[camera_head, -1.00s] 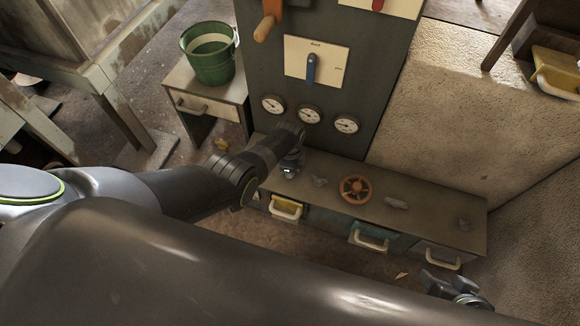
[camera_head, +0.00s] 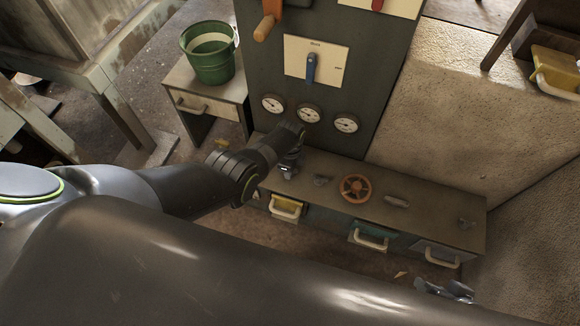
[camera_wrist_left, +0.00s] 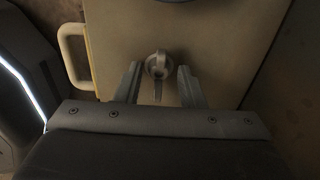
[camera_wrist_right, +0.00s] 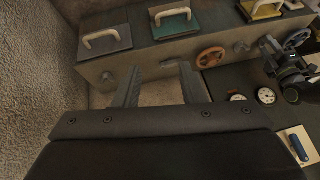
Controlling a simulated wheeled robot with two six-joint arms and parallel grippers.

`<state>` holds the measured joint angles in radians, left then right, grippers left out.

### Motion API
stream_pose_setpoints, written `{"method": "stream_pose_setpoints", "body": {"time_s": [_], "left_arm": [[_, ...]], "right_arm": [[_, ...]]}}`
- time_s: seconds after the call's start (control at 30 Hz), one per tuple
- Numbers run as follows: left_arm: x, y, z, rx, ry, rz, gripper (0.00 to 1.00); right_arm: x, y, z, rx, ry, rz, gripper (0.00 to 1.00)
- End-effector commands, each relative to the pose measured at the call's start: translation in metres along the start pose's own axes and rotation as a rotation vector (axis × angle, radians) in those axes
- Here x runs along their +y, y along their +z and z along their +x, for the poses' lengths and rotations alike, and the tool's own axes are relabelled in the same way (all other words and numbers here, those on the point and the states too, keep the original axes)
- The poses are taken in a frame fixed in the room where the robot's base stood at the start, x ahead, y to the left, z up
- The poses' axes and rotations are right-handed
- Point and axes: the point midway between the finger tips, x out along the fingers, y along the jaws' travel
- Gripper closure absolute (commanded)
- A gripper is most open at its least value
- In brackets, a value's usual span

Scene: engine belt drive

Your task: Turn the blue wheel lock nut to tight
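No blue wheel lock nut can be clearly made out. My left gripper (camera_head: 289,168) is at the left end of the low bench top. In the left wrist view it (camera_wrist_left: 158,86) is open. A small pale grey knob with a narrow tab (camera_wrist_left: 158,66) sits between its fingertips, with gaps on both sides. Two other small grey fittings, a near one (camera_head: 321,181) and a longer one (camera_head: 397,202), flank an orange handwheel (camera_head: 355,188). My right gripper (camera_head: 445,290) is low at the right in front of the bench. It (camera_wrist_right: 160,88) is open and empty in the right wrist view.
The bench has yellow (camera_head: 286,207), teal (camera_head: 369,237) and grey (camera_head: 437,254) drawers with pale handles. A dark panel behind has gauges (camera_head: 309,114) and a blue lever (camera_head: 311,68) on a pale plate. A green bucket (camera_head: 211,60) stands on a side table at left.

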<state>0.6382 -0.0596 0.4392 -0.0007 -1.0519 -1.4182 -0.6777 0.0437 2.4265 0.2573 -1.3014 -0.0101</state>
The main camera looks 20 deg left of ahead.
Motion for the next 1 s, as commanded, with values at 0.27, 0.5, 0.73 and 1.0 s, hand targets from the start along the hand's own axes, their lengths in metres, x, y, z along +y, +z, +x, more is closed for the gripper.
{"method": "stream_pose_setpoints", "body": {"time_s": [0.27, 0.5, 0.73, 1.0], "left_arm": [[0.001, 0.001, 0.000, -0.001, 0.002, -0.001, 0.57], [0.001, 0.001, -0.012, -0.001, 0.002, -0.001, 0.57], [0.001, 0.000, -0.042, 0.000, 0.002, -0.001, 0.57], [0.001, 0.000, -0.078, 0.000, 0.001, -0.001, 0.57]], "right_arm": [[0.000, 0.000, 0.000, 0.000, 0.000, 0.000, 0.63], [0.003, 0.006, 0.001, -0.045, 0.013, 0.006, 0.63], [0.014, 0.032, 0.017, -0.197, 0.055, 0.024, 0.63], [0.029, 0.054, 0.033, -0.314, 0.119, 0.027, 0.63]]}}
